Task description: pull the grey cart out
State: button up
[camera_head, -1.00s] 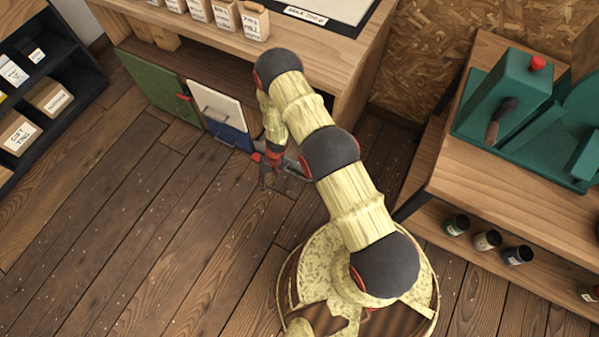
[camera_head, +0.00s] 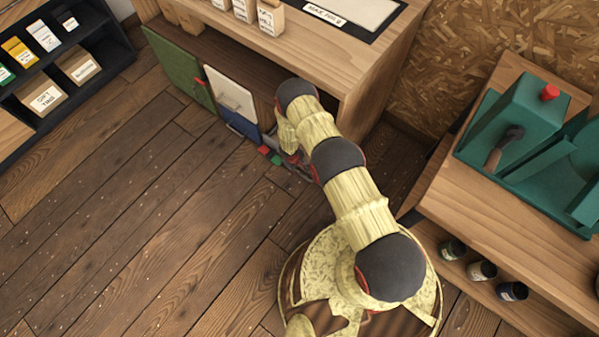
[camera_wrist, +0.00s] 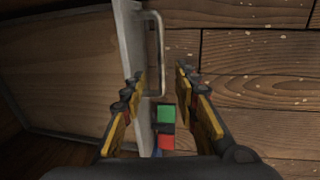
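In the wrist view, a pale grey upright front (camera_wrist: 130,45) with a grey bar handle (camera_wrist: 158,50) stands between and beyond my fingers; I take it for the grey cart. My gripper (camera_wrist: 158,84) is open, its fingers on either side of the handle's lower end, with no visible grip. Whether a finger touches the front I cannot tell. In the head view, my gripper (camera_head: 291,160) is low by the counter's opening, partly hidden by my arm. The grey front there is mostly hidden by the arm.
A green panel (camera_head: 180,70), a white panel (camera_head: 231,95) and a blue panel (camera_head: 240,123) stand under the wooden counter (camera_head: 345,55), left of my gripper. Small green (camera_wrist: 166,113) and red (camera_wrist: 166,141) blocks show beyond the fingers. The plank floor (camera_head: 130,210) is clear.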

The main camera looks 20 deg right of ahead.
aim_at(300, 173)
jog(key=f+b, duration=0.1)
jog(key=f, duration=0.1)
jog(key=f+b, duration=0.1)
jog(key=f, duration=0.2)
jog(key=d+f+b, duration=0.1)
jog(key=f, duration=0.1)
jog(key=shift+w+f, duration=0.25)
jog(key=shift+w, duration=0.15)
jog(key=shift+c, duration=0.2)
grip_shut()
dwell(0.4)
